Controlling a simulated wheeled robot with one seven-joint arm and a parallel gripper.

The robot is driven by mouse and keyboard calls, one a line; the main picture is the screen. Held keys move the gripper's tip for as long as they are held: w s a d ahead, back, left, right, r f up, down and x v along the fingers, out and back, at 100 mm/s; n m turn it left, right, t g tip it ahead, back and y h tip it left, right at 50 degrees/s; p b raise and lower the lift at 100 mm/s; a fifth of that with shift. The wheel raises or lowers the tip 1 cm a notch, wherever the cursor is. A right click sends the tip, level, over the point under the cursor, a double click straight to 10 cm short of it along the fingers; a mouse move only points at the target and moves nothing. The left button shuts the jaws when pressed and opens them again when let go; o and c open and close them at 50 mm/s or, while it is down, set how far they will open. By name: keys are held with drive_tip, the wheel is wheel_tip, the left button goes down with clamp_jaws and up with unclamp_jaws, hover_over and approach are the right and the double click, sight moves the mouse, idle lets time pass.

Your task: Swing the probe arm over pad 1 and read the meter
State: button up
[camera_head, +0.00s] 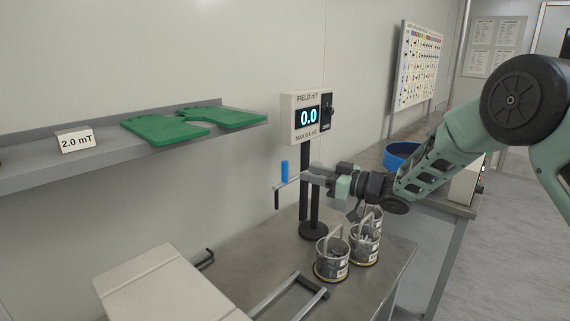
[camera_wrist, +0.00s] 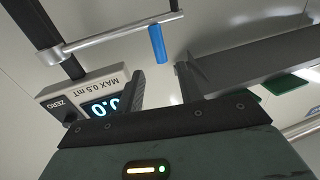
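The meter (camera_head: 306,118) stands on a black post, is labelled "FIELD mT" and "MAX 0.5 mT", and reads 0.0. It also shows upside down in the wrist view (camera_wrist: 92,92). The silver probe arm (camera_wrist: 110,36) extends from the post, with a blue handle (camera_head: 285,171) standing up and a dark probe tip (camera_head: 276,200) hanging at its end. My gripper (camera_head: 311,175) is open, its fingers pointing towards the handle. In the wrist view the blue handle (camera_wrist: 157,44) lies just beyond the gap between the fingertips (camera_wrist: 158,70), apparently untouched. I cannot identify pad 1.
A wall shelf (camera_head: 60,170) carries a "2.0 mT" sign (camera_head: 76,141) and green flat pieces (camera_head: 165,130). Cans of metal parts (camera_head: 332,258) stand beside the post base. A beige box (camera_head: 165,287) and dark handles are at the front. A blue bin (camera_head: 401,156) sits behind my arm.

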sight(285, 181)
drive_tip(key=p+x, duration=0.2)
drive_tip(key=x, duration=0.7)
clamp_jaws()
